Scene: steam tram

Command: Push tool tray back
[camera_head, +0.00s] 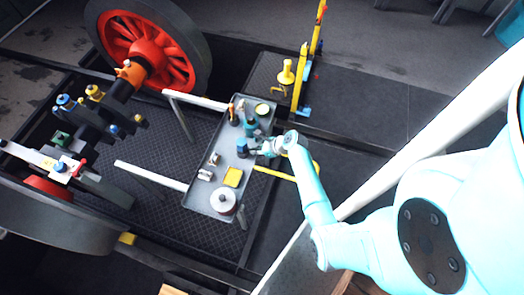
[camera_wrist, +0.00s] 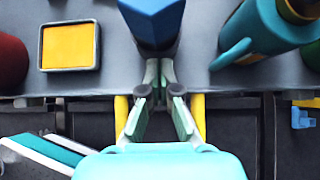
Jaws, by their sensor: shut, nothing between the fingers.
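The grey tool tray (camera_head: 204,190) lies on pale rails in the middle of the head view, with small items on it. Its grey surface and near edge also show in the wrist view (camera_wrist: 115,62). My gripper (camera_head: 258,147) is at the tray's right long side. In the wrist view my gripper (camera_wrist: 163,78) is shut and empty, its fingertips overlapping the tray's edge just short of a dark blue item (camera_wrist: 152,22). I cannot tell whether they touch the tray or that item. Yellow bars (camera_wrist: 199,115) run out from the tray's edge on both sides of the fingers.
The tray carries a yellow block (camera_head: 233,177), a round white-and-red container (camera_head: 223,201) and a teal vessel (camera_wrist: 262,30). A red-spoked wheel (camera_head: 150,50) stands at upper left. Yellow posts (camera_head: 301,75) and a yellow stand (camera_head: 286,72) rise beyond the tray's far end.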

